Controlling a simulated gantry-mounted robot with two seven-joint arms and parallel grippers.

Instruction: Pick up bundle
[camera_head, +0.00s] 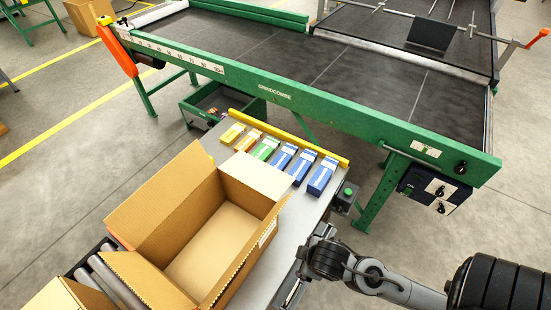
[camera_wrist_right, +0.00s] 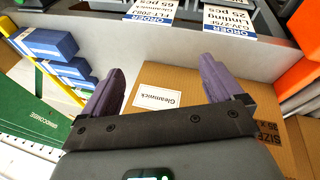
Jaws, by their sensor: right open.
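Several carton bundles lie in a row on the grey table by a yellow rail in the head view: a yellow one (camera_head: 232,134), an orange one (camera_head: 249,140), a green one (camera_head: 265,149) and blue ones, the rightmost blue bundle (camera_head: 322,176) nearest my right arm. Blue bundles (camera_wrist_right: 47,43) also show at the left of the right wrist view. My right gripper (camera_wrist_right: 160,80) has its two purple fingers apart, with nothing between them, in front of a cardboard box wall (camera_wrist_right: 182,88) labelled Gleamwick. My left gripper is not in view.
A large open cardboard box (camera_head: 190,250) stands on the table, left of my right arm. The green-framed conveyor (camera_head: 330,112) runs behind the bundles. A yellow rail (camera_head: 290,138) edges the table. Order cards (camera_wrist_right: 150,10) show at the top of the wrist view.

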